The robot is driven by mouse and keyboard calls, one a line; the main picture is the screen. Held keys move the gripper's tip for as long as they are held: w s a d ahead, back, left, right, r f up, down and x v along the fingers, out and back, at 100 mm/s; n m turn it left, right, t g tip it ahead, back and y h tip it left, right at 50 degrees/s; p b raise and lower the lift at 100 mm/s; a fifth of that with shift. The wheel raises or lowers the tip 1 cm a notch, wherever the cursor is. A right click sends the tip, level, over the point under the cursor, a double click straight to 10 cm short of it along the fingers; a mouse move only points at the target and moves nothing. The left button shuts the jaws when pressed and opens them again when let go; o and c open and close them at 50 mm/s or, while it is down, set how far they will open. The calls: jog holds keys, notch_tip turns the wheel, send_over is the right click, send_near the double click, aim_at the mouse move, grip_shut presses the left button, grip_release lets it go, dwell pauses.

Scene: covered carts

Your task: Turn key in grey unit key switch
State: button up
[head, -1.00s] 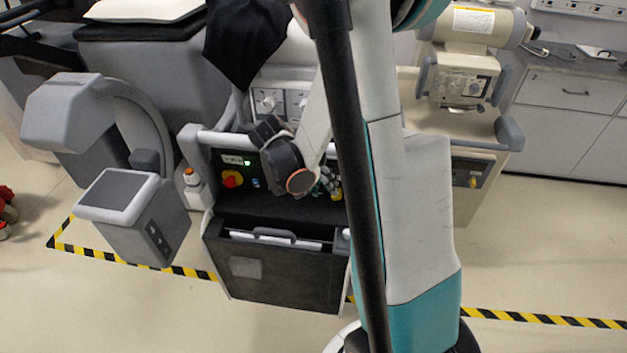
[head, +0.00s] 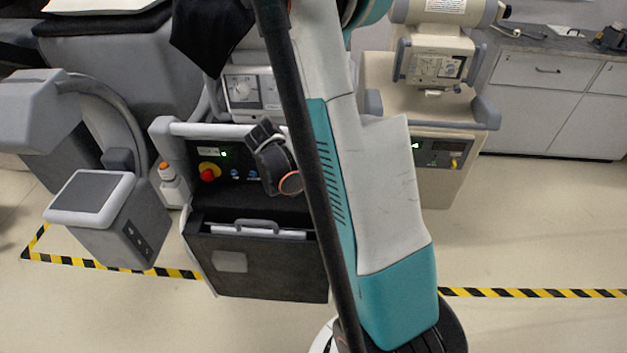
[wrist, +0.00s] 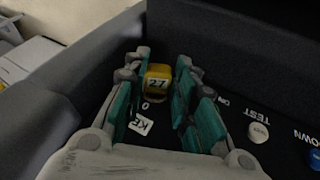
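The grey unit (head: 257,262) is a cart with a black control panel in the head view. The yellow key (wrist: 158,77), tagged 27, sits in its switch in the wrist view, beside the panel marks "0" and "ON". My gripper (wrist: 164,60) is open, with its teal-padded fingers on either side of the key. The left finger is close to the key; a small gap shows on the right. Whether either finger touches it I cannot tell. In the head view, my arm hides the key and fingertips.
The panel has a red stop button (head: 208,174) at left. A white TEST button (wrist: 258,132) and a blue button (wrist: 314,158) lie right of my fingers. A raised grey wall (wrist: 75,70) borders the panel. A beige cart (head: 432,190) with another yellow key stands at right.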

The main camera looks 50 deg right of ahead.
jog(key=o, duration=0.4)
grip_shut()
jog(key=shift+w+a+f+g+h+b, duration=0.15)
jog(key=shift+g+h+b, duration=0.2)
jog(key=shift+b, duration=0.2)
jog(key=shift+d+f+g+h+b, duration=0.1)
jog(key=shift+g+h+b, duration=0.2)
jog(key=shift+b, duration=0.25)
jog(key=shift+r+n+g+h+b, duration=0.1)
jog(key=shift+n+g+h+b, duration=0.2)
jog(key=shift+b, duration=0.1)
